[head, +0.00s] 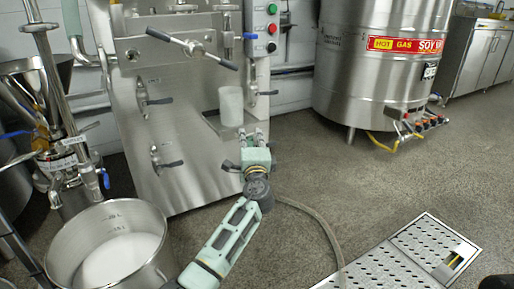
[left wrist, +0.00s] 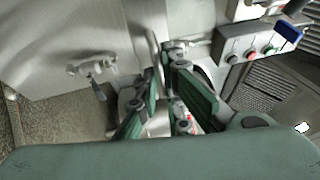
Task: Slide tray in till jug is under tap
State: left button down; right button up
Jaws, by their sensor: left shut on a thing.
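A translucent whitish jug (head: 231,106) stands upright on a metal tray (head: 213,122) at the right side of the steel machine (head: 180,120). The tap (head: 228,42), with a blue handle, is on the machine above the jug. From this angle I cannot tell whether the jug is exactly below its outlet. My left gripper (head: 256,140) is at the tray's near right edge, shut on the tray. In the left wrist view its green fingers (left wrist: 168,100) close around a pale metal part; the contact is partly hidden. My right gripper is not in view.
A control box (head: 270,25) with buttons is above right. A large steel pot (head: 110,250) with white contents stands at front left. A hose (head: 318,225) lies on the floor beside a perforated drain cover (head: 385,268). A steel tank (head: 375,70) stands behind right.

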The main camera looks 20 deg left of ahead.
pick_arm(q)
jog(key=shift+w+a+f, duration=0.15)
jog(key=shift+w+a, duration=0.1)
jog(key=shift+a, duration=0.15)
jog(key=c, duration=1.9)
grip_release()
jog(key=v, duration=1.2)
jog(key=shift+d, duration=0.1)
